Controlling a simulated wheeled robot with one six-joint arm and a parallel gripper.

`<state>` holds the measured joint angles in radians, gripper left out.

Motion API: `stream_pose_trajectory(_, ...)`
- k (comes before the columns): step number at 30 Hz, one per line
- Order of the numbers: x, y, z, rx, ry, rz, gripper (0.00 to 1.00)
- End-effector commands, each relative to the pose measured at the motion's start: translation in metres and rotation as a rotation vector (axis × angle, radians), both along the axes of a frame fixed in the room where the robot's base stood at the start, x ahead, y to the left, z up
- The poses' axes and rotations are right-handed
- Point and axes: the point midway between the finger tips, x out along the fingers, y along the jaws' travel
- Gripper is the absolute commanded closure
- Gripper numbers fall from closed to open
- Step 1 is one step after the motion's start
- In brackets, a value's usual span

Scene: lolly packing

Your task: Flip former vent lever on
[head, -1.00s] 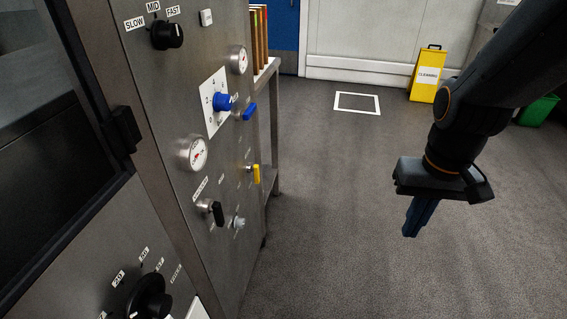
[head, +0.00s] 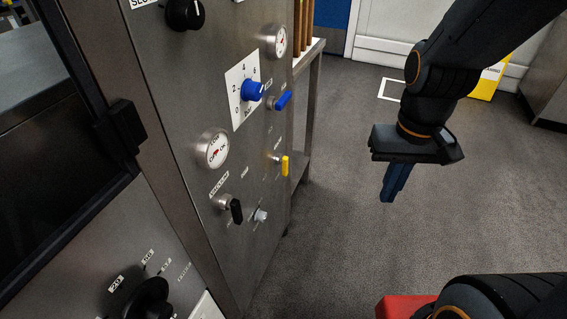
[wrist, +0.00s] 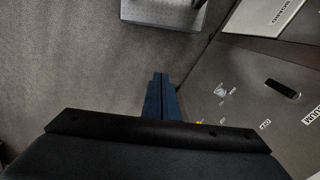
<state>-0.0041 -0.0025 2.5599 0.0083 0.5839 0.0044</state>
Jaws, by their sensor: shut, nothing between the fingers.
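The steel panel (head: 245,185) on the left carries small levers. A black lever (head: 236,211) points down beside a label that seems to read VACUUM. A small pale lever (head: 261,215) sits to its right. A yellow lever (head: 285,166) and a blue lever (head: 284,99) are higher. The labels are too small to tell which is the former vent lever. My gripper (head: 392,186) is shut and empty, pointing down right of the panel and apart from it. In the wrist view its fingers (wrist: 160,98) are together; the black lever (wrist: 283,89) and pale lever (wrist: 222,90) show to their right.
A blue knob (head: 251,91) on a white scale and round gauges (head: 213,149) stand out from the panel. A black knob (head: 147,299) is lower left. A table (head: 312,95) stands behind the panel. A yellow cleaning sign (head: 487,82) is on the floor, otherwise open.

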Motion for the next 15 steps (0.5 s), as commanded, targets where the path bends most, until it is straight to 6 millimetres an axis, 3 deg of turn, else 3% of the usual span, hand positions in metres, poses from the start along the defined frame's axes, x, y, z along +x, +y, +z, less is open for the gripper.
stream_pose_trajectory(10, 0.001, 0.001, -0.003, 0.005, 0.008, -0.003, 1.0)
stream_pose_trajectory(15, 0.015, 0.008, -0.034, 0.075, 0.104, -0.027, 1.0)
